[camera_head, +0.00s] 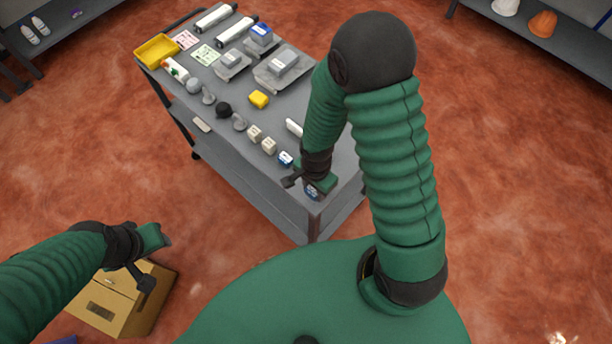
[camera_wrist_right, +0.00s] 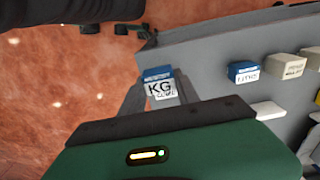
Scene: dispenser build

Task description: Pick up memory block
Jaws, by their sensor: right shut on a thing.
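My right gripper (camera_head: 313,191) is at the near corner of the grey cart top. In the right wrist view its fingers (camera_wrist_right: 158,96) are shut on a small white block with a blue top (camera_wrist_right: 158,83), whose label reads "KG" with smaller print below. I cannot read the word memory on any block. A similar blue-topped block (camera_wrist_right: 243,72), its label seeming to read "TIME", stands apart on the cart; it also shows in the head view (camera_head: 286,159). My left gripper (camera_head: 152,262) is low at the left, over a cardboard box, and its opening is unclear.
The cardboard box (camera_head: 125,305) is on the floor. Shelves stand at the far edges.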

